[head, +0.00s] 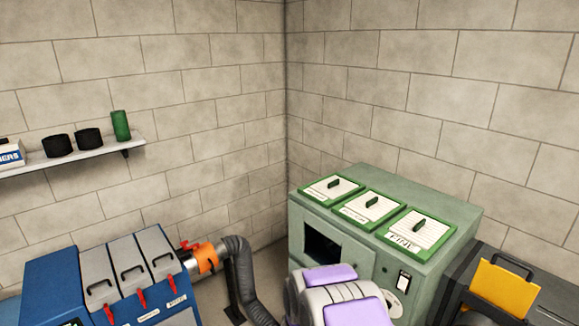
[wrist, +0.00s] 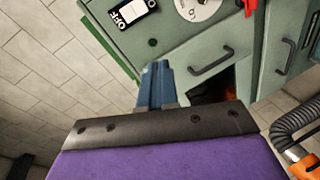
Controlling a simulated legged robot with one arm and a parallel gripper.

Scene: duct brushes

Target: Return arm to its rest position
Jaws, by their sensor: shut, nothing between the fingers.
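My arm shows in the head view as white and purple parts (head: 335,299) at the bottom centre, in front of the green cabinet (head: 365,240). My gripper is hidden in the head view. In the wrist view my gripper (wrist: 157,68) shows as narrow blue fingers beyond a dark plate and a purple cover. The fingers are together and hold nothing. They point toward the green cabinet's front (wrist: 170,35), which appears tilted. A handle (wrist: 211,64) and a dark opening (wrist: 215,92) lie to the right of the fingertips.
A blue unit (head: 55,280) with grey lids stands at left, joined to a dark flexible hose (head: 240,270). A dark box with a yellow panel (head: 503,288) stands at right. A wall shelf (head: 75,158) holds black cups and a green cylinder (head: 120,125).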

